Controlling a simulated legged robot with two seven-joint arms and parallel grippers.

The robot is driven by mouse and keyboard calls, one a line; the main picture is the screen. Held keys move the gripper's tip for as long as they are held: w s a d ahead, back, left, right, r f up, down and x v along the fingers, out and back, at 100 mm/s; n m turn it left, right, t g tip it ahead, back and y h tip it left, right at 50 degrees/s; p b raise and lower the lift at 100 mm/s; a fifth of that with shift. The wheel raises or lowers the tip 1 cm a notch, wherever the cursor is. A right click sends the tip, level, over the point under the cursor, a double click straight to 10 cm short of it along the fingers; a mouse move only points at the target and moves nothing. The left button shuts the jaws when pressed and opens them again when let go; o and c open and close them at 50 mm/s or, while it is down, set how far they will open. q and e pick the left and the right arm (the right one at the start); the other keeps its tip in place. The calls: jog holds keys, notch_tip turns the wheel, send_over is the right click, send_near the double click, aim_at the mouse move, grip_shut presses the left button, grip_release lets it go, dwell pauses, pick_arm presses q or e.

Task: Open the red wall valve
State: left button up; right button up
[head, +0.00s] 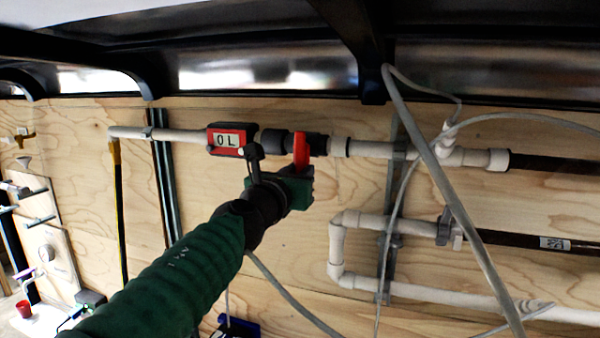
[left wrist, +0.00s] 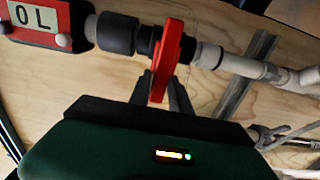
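The red valve handle (head: 301,151) sits on a dark valve body (head: 277,141) in the upper wall pipe. The handle stands crosswise to the pipe; it also shows in the left wrist view (left wrist: 166,60). My left gripper (head: 302,178) is at the handle's lower end. In the left wrist view, its two dark fingers (left wrist: 162,88) lie on either side of that end. Whether they press on it or leave a small gap, I cannot tell. My right gripper is not in view.
A red meter box (head: 229,139) reading "0 L" is on the pipe left of the valve. White pipes (head: 337,245) run below right. Grey hoses (head: 440,170) hang across the right side. A dark beam (head: 372,85) crosses above. The plywood wall (head: 300,255) is bare below the valve.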

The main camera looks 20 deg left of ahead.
pick_arm(q)
jog(key=shift+w+a+f, duration=0.1)
jog(key=shift+w+f, duration=0.05)
grip_shut()
jog(key=shift+f, duration=0.2)
dwell(0.8)
